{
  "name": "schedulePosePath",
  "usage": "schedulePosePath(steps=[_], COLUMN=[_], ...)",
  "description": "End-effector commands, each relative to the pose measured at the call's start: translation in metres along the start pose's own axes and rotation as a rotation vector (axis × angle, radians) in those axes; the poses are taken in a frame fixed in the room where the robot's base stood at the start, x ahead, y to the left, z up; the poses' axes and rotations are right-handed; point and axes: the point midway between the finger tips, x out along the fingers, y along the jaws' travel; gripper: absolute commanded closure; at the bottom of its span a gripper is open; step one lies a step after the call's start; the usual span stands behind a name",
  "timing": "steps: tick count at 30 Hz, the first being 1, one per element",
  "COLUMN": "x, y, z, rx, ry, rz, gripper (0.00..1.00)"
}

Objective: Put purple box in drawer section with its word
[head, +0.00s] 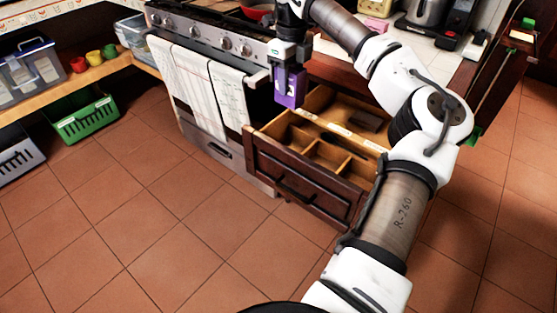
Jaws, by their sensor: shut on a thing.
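My gripper (290,70) is shut on the purple box (289,89) and holds it upright, above the left side of the open drawer. The drawer (300,185) is pulled out of a dark wood cabinet. Its light wood inside is split into several sections by dividers. Small white labels (338,129) sit along a divider, but their words are too small to read. A dark item (364,121) lies in a back right section. The front sections that show look empty. The lower fingers hide part of the box's top.
A stove (205,38) with hanging towels (228,97) stands just left of the drawer. The counter (415,50) above carries a kettle and other items. A shelf with a green basket (88,122) is at left. The tiled floor in front is clear.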

Motion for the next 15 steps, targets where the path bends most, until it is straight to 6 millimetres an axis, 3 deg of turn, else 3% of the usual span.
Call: schedulePosePath(steps=[5,15], x=[0.031,0.121], y=[0.0,0.001], z=[-0.001,-0.001], rx=[0.0,0.0], ry=[0.0,0.0], rz=[0.005,0.005], gripper=[0.87,0.87])
